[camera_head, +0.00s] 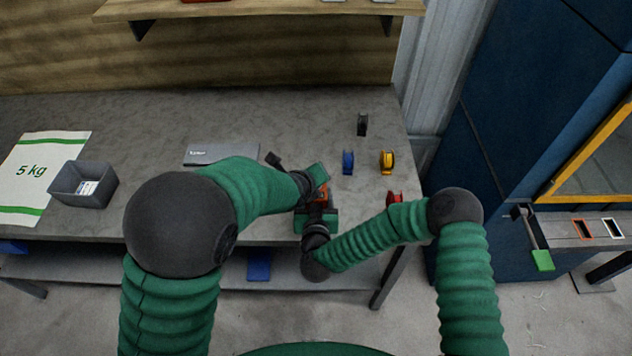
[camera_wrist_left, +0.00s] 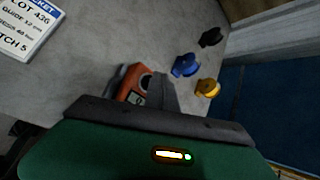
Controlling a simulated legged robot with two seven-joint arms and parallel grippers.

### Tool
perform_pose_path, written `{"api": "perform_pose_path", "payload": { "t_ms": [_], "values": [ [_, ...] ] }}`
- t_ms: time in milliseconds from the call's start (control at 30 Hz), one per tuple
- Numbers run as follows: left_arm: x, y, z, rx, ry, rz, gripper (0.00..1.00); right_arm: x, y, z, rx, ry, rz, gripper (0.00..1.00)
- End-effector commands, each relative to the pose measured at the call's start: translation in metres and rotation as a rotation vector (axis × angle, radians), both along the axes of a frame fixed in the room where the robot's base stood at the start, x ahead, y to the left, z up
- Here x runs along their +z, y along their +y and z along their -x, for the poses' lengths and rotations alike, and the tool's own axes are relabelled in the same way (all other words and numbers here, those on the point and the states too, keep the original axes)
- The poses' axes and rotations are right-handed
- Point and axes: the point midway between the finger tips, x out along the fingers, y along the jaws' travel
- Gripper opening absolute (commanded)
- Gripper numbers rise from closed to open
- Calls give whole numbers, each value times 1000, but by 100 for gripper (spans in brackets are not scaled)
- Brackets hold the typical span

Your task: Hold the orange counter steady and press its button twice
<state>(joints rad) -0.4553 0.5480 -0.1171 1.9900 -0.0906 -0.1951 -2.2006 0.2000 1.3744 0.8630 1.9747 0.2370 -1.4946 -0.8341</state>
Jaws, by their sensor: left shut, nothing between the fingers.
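The orange counter (camera_head: 323,196) is near the front edge of the grey table, mostly hidden by my two grippers in the head view. In the left wrist view the orange counter (camera_wrist_left: 133,84) shows its small display and a dark round part at its top. My left gripper (camera_head: 322,188) is shut and empty, just above the counter; its dark fingers (camera_wrist_left: 160,88) overlap the counter's right side in the wrist view, and touch cannot be told. My right gripper (camera_head: 318,211) is at the counter from the front; its fingers are hidden, so its grip is unclear.
Blue (camera_head: 347,162), yellow (camera_head: 387,161), black (camera_head: 362,124) and red (camera_head: 394,198) small items stand to the right. The back middle of the table is clear.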

Motion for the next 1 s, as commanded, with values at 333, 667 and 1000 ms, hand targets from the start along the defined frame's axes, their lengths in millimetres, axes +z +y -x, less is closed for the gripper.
{"api": "perform_pose_path", "payload": {
  "t_ms": [333,667,1000],
  "values": [
    [-3,0,0,1,2,0,0,0,0,0,0,-1,0,7],
    [-8,0,0,0,1,0,0,0,0,0,0,-1,0,7],
    [-11,0,0,0,1,0,0,0,0,0,0,-1,0,7]
  ]
}}
